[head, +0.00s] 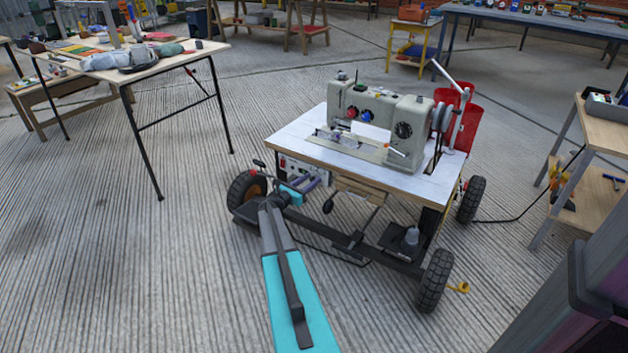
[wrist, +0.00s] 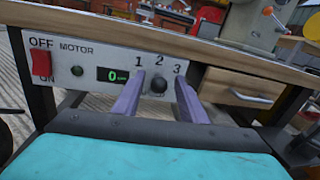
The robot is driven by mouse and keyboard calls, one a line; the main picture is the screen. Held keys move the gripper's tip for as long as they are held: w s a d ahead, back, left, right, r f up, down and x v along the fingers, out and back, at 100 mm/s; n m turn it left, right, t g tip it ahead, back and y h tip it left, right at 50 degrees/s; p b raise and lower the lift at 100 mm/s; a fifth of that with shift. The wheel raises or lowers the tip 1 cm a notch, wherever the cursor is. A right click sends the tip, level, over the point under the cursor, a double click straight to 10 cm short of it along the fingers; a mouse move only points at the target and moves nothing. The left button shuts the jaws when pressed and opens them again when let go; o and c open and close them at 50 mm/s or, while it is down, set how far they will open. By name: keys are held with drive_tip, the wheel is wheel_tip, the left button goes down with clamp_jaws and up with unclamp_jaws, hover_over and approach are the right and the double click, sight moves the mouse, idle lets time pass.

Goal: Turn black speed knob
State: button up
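The black speed knob (wrist: 158,85) is a small round knob on a white control panel (wrist: 78,88) under the table edge, below the printed numbers 1, 2 and 3. My gripper (wrist: 161,88) is open, with its two purple fingers on either side of the knob and a gap visible on both sides. Whether the fingertips reach the panel is hard to tell. The panel also carries a red switch (wrist: 41,67) marked OFF and ON, and a green display (wrist: 113,74) reading 0. In the head view my gripper (head: 312,182) is at the panel, and the knob cannot be made out.
The panel hangs under a wheeled sewing machine table (head: 300,143). A wooden drawer (wrist: 242,89) is right of the knob, with the tabletop edge close above. A wheel (head: 246,188) stands near my arm.

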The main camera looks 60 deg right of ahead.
drive_tip(key=shift+s+d, duration=0.1)
drive_tip(key=shift+d, duration=0.7)
